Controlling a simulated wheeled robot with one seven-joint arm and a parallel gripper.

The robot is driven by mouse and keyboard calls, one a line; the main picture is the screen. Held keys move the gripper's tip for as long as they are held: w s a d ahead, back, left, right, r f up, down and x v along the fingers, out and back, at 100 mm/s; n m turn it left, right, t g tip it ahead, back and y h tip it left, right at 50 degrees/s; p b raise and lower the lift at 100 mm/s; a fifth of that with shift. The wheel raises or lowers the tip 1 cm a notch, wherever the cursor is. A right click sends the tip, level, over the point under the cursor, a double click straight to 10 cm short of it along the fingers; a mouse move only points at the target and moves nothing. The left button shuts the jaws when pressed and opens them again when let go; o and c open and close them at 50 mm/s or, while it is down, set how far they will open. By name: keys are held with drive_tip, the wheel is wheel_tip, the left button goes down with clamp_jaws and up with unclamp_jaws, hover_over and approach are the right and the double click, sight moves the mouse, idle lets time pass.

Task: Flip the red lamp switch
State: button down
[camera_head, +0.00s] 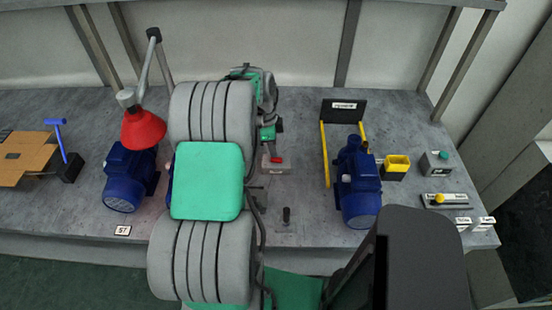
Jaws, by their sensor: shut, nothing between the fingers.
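The red lamp (143,128) stands at the left of the bench, its red shade hanging from a grey jointed arm over a blue pump. A small red piece (277,160) shows on a pale base right of my arm; it may be a switch lever, but I cannot tell for sure. A small black upright lever (286,215) stands on a grey plate nearer the bench's front. My gripper (267,150) is shut and empty, pointing down close to the red piece. My arm partly hides it, and I cannot tell whether it touches.
A blue pump (125,178) stands left and another blue pump (359,185) right. An orange-brown panel (22,158) lies far left. My arm covers the middle.

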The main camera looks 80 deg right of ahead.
sight(273, 159)
drive_tip(key=shift+f+b, duration=0.8)
drive_tip(key=shift+f, duration=0.3)
drive_tip(key=shift+r, duration=0.1)
drive_tip(key=shift+r+p, duration=1.8)
drive_tip(key=shift+r, duration=1.7)
